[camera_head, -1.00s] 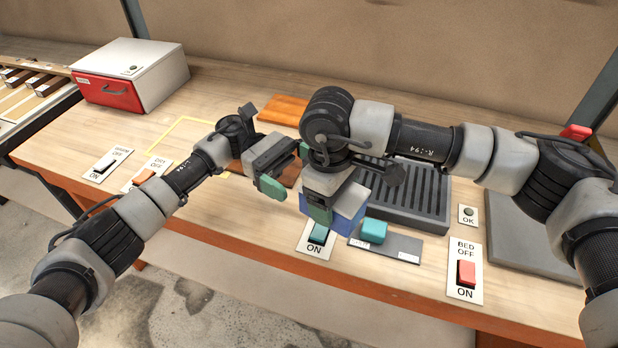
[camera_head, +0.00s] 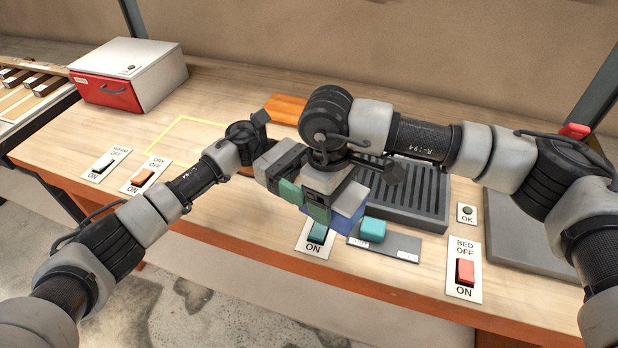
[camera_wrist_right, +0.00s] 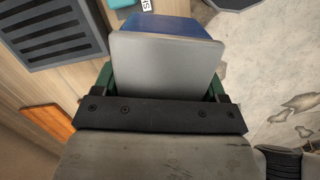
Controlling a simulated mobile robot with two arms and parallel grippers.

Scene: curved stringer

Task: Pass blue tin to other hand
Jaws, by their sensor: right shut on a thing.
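The blue tin (camera_head: 347,219) is held in my right gripper (camera_head: 332,207), above the front of the bench. In the right wrist view the tin (camera_wrist_right: 166,62) shows a grey face and a blue side, between the green fingers. My left gripper (camera_head: 288,178) is close beside the right one, on its left. Its near green finger stands out from its body, so it looks open. Its far finger is hidden behind the right gripper. I cannot tell whether the left gripper touches the tin.
Below the tin are an ON switch (camera_head: 317,236) and a teal block (camera_head: 372,230) on a grey plate (camera_head: 405,246). A dark slatted tray (camera_head: 415,200) lies behind. The red BED switch (camera_head: 464,271) is at right. A white box with a red front (camera_head: 105,93) stands back left.

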